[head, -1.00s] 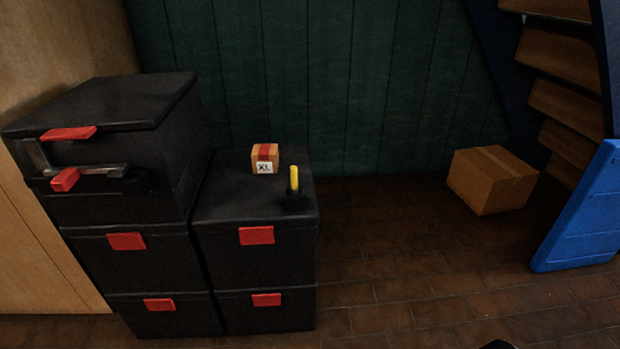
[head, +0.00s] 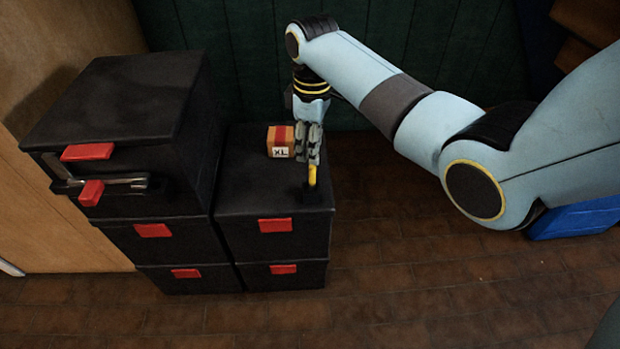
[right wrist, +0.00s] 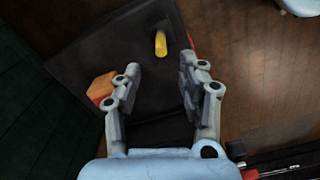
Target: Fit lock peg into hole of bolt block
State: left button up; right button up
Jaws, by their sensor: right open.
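The lock peg, yellow and upright (head: 312,175), stands near the front right corner of the low black crate stack; its dark base is hard to make out. It also shows in the right wrist view (right wrist: 160,43). My right gripper (head: 314,158) points down just above and behind the peg. It is open and empty, and in the right wrist view (right wrist: 160,80) the peg lies beyond the gap between its fingers. My left gripper is not in view.
A small orange XL box (head: 280,142) stands close left of my right gripper. The taller black crate stack (head: 125,95) rises to the left. Red latches (head: 275,225) stick out in front. Brick floor (head: 400,270) is clear to the right.

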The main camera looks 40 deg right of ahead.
aim_at(313, 167)
notch_tip(313, 167, down, 7)
jog(key=shift+s+f+b, duration=0.1)
jog(key=shift+s+b, duration=0.05)
jog(key=shift+b, duration=1.05)
jog(key=shift+c, duration=0.2)
grip_shut()
